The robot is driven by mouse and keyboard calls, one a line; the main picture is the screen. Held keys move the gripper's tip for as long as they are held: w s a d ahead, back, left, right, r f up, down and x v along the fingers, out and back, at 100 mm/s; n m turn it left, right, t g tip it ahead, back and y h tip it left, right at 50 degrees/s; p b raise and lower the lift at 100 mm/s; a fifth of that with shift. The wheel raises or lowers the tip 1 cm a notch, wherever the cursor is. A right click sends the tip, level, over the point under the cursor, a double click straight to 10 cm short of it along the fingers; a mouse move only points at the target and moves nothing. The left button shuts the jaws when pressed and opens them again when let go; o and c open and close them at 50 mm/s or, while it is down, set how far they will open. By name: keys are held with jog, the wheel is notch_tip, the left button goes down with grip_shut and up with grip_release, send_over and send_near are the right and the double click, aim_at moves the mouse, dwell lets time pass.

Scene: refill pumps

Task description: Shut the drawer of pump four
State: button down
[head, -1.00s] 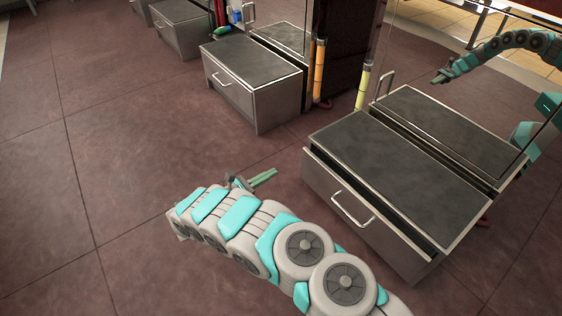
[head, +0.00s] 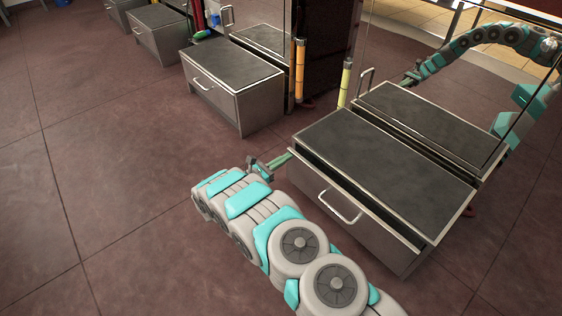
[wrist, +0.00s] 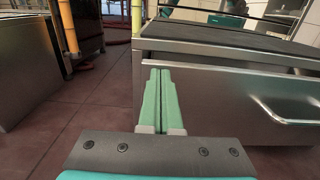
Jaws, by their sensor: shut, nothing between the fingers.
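The nearest steel pump cabinet (head: 385,150) has a dark top, and its drawer (head: 375,232) stands slightly open, with a dark gap behind the top of its front. No number is readable on it. The drawer's bar handle (head: 340,207) also shows at the right of the wrist view (wrist: 285,115). My gripper (head: 286,159) is shut and empty, with its green fingers pointing at the left end of the drawer front. In the wrist view the fingers (wrist: 161,72) overlap that left edge (wrist: 140,85); I cannot tell whether they touch it.
A similar cabinet (head: 235,85) stands further back with its drawer looking shut, and others (head: 160,35) recede at top left. Orange (head: 299,70) and yellow (head: 345,83) posts stand behind. A glossy panel behind the near cabinet mirrors it and my arm. The floor at left is clear.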

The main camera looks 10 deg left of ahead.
aim_at(295, 153)
jog(key=shift+w, duration=0.1)
jog(key=shift+x, duration=2.35)
jog(key=shift+d, duration=0.1)
jog(key=shift+s, duration=0.2)
jog(key=v, duration=1.4)
jog(key=shift+a, duration=0.35)
